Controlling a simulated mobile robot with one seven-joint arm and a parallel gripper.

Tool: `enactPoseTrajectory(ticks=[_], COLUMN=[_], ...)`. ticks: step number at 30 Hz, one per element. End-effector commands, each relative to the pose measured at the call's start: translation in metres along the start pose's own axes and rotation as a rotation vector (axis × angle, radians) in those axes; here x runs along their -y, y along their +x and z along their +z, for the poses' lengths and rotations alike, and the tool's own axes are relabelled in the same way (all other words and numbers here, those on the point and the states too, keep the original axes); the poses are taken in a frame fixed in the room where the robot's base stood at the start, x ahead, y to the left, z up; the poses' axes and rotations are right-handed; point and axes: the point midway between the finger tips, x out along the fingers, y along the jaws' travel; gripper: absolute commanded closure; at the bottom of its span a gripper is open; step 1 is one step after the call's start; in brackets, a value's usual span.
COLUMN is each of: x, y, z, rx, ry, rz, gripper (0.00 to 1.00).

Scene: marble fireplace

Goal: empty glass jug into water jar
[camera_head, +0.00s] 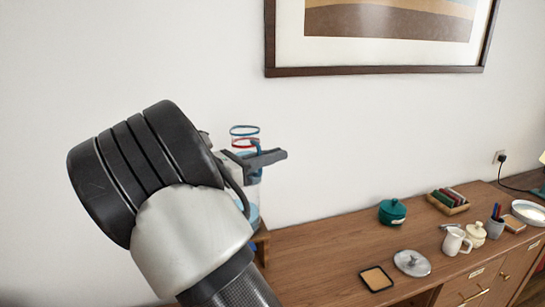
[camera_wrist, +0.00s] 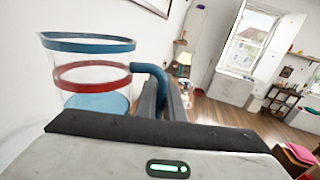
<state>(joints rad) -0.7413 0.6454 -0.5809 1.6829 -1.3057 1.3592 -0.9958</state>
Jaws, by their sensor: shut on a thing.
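The glass jug (camera_wrist: 92,75) has a blue rim, a red band and a blue handle (camera_wrist: 153,72). It stands nearly upright in the wrist view, with light blue at its bottom. My gripper (camera_wrist: 163,98) is shut on the handle. In the head view the jug (camera_head: 243,142) is partly hidden behind my gripper (camera_head: 268,158). Below it, a clear vessel with blue in it, seemingly the water jar (camera_head: 254,205), shows at the left end of the sideboard. My arm hides much of it, and I cannot tell its mouth.
The wooden sideboard (camera_head: 315,254) holds a teal lidded pot (camera_head: 392,212), a silver lid (camera_head: 412,263), a square coaster (camera_head: 376,279), a cream jug (camera_head: 454,241) and a pen cup (camera_head: 495,227). A framed picture (camera_head: 385,70) hangs above. The sideboard's left middle is clear.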

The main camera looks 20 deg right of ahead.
Motion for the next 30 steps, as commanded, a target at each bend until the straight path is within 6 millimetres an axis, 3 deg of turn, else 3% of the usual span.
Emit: enactPoseTrajectory(ticks=[1, 10, 12, 19, 23, 24, 30], x=[0.003, 0.009, 0.006, 0.0, -0.003, -0.006, -0.013], y=[0.001, 0.0, 0.001, 0.001, 0.001, 0.001, 0.001], z=[0.016, 0.042, 0.023, 0.003, 0.022, 0.009, -0.009], rx=[0.003, 0.002, 0.002, 0.002, 0.002, 0.002, 0.002], ry=[-0.035, -0.356, -0.362, -0.411, -0.562, -0.567, -0.612], rz=[-0.002, -0.001, -0.002, -0.002, -0.002, -0.002, -0.002], gripper=[1.0, 1.0, 1.0, 1.0, 1.0, 1.0, 1.0])
